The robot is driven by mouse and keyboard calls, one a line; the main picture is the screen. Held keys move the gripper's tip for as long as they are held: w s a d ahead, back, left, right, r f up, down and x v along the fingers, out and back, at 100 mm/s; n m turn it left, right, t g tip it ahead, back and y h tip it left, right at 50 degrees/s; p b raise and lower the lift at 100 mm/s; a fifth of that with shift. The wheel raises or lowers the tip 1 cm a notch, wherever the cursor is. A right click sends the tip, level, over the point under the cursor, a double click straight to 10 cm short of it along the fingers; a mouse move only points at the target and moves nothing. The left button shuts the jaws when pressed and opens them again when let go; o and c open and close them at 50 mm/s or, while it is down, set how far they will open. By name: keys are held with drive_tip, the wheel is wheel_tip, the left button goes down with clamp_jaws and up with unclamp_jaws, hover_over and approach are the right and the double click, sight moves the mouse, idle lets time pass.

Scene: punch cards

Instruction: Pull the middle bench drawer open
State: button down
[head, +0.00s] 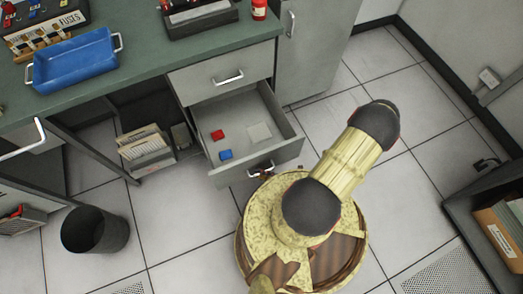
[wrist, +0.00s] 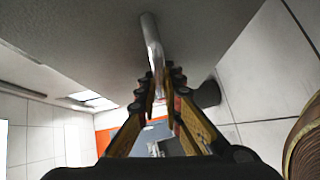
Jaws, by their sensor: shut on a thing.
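The middle bench drawer (head: 287,146) stands pulled out from the bench in the head view, its inside showing. A red block (head: 217,135), a blue block (head: 225,154) and a pale flat square (head: 259,132) lie in it. Its metal handle (head: 262,166) is on the front panel, and it also shows in the wrist view as a shiny bar (wrist: 152,42). My gripper (wrist: 160,98) has its fingers closed around the bar. In the head view the gripper is mostly hidden by my arm and the drawer front.
A shut drawer (head: 205,83) is directly above the open one. A blue tray (head: 75,62) and a fuse box sit on the green bench top. A dark bin (head: 95,232) stands on the floor at left. A dark shelf unit (head: 490,205) is at right. Tiled floor between is clear.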

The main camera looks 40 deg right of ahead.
drive_tip(key=c, duration=2)
unclamp_jaws()
drive_tip(key=shift+o, duration=0.2)
drive_tip(key=shift+d, duration=0.1)
drive_tip(key=v, duration=1.2)
